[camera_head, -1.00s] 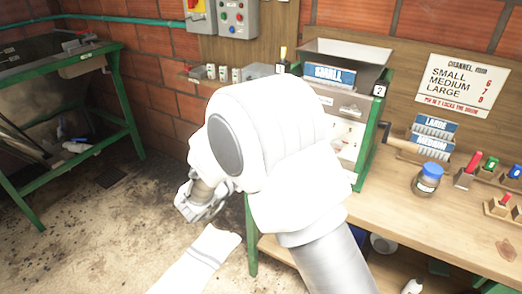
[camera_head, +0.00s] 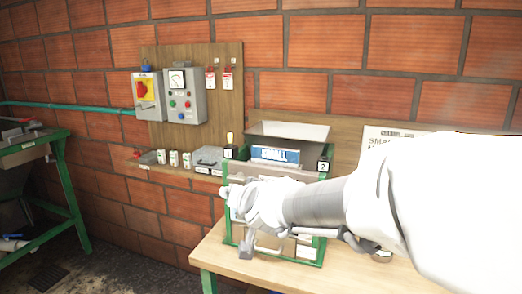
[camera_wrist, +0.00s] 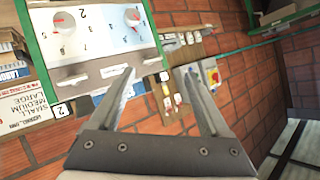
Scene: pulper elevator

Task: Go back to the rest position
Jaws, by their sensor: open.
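My gripper (camera_wrist: 165,90) is open and empty in the wrist view, its two grey fingers spread apart. In the head view my white arm reaches in from the right, and the gripper end (camera_head: 246,240) hangs in front of the green-framed machine on the wooden bench.
A green-legged table (camera_head: 70,190) stands at far left. Floor shows between it and the bench.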

